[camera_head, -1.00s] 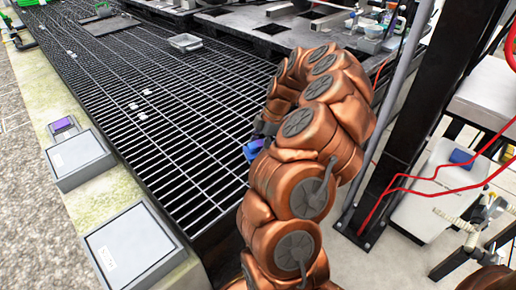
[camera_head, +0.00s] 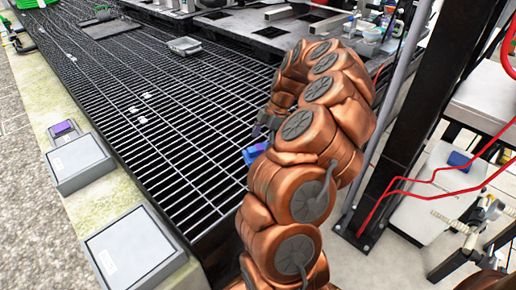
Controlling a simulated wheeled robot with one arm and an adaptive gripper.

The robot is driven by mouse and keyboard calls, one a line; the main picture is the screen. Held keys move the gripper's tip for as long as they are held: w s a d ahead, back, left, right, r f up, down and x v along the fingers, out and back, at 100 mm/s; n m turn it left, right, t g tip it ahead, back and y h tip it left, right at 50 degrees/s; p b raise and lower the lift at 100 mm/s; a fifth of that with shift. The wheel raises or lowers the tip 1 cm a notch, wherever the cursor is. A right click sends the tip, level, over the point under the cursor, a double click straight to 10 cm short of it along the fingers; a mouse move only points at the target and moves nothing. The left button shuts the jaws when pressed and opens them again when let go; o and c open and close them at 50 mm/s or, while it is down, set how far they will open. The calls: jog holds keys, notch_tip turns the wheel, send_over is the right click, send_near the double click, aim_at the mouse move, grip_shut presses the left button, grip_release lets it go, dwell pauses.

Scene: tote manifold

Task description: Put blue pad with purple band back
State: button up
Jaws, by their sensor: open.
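A small blue piece with a purple part (camera_head: 254,153) shows at the left edge of my arm, over the grating; the arm covers part of it. I cannot tell whether it rests on the grating or is at the gripper.
Two grey boxes (camera_head: 78,163) (camera_head: 133,250) stand on the pale ledge (camera_head: 110,195) at left. The dark grating (camera_head: 170,110) is mostly clear, with small white pieces and a grey tray (camera_head: 184,46). A dark post (camera_head: 405,150) and red cables stand right. A blue block (camera_head: 459,159) sits on a white case.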

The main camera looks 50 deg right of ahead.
jog(key=p+v, duration=0.1)
jog(key=v, duration=0.6)
jog(key=shift+d+r, duration=0.1)
jog(key=shift+d+r+p, duration=0.1)
jog(key=shift+r+p, duration=0.2)
jog(key=shift+r, duration=0.2)
jog(key=a+r+m+g, duration=0.1)
jog(key=a+r, duration=0.3)
jog(key=a, duration=0.9)
jog(key=a+r+m+g, duration=0.1)
jog(key=a+r, duration=0.2)
jog(key=a, duration=0.9)
jog(key=s+a+f+m+g+h, duration=0.15)
jog(key=s+a+m, duration=0.25)
jog(key=s+a, duration=0.65)
jog(key=s+f+m+g+h, duration=0.1)
jog(key=s+f+m, duration=0.1)
jog(key=s, duration=0.4)
jog(key=s+f+m+g+h, duration=0.1)
jog(key=s+m, duration=0.4)
jog(key=s, duration=0.2)
jog(key=shift+s+a+f, duration=0.2)
jog(key=shift+a+f, duration=0.15)
jog(key=shift+f, duration=0.05)
